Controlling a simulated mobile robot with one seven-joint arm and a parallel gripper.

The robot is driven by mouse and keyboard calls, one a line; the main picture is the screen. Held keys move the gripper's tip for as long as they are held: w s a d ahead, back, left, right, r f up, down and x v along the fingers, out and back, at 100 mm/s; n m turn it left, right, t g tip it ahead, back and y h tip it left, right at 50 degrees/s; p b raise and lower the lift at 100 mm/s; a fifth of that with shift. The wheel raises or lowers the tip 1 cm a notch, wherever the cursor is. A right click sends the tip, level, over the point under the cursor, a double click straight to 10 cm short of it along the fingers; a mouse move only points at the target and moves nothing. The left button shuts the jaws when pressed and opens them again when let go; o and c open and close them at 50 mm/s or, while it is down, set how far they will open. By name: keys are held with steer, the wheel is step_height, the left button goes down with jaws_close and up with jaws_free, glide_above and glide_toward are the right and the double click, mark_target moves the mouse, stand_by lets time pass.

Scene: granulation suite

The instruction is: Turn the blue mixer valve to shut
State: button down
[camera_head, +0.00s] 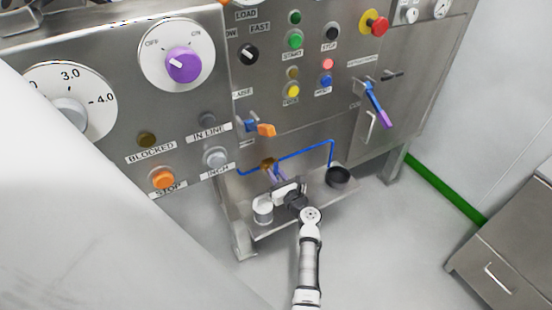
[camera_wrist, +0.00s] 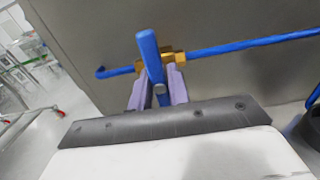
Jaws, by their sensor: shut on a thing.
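The handle is mostly hidden there by my gripper.
A steel shelf (camera_head: 325,208) below the pipe holds a white container (camera_head: 263,210) and a black cup (camera_head: 338,177), close beside my wrist. A blue and purple lever (camera_head: 375,103) and an orange handle (camera_head: 266,130) stick out above.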

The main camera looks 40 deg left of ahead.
stand_by(0.4)
steer(key=c, duration=1.3)
jaws_free()
steer(key=b+v, duration=0.1)
steer(key=v, duration=1.3)
steer(key=shift+a, duration=0.1)
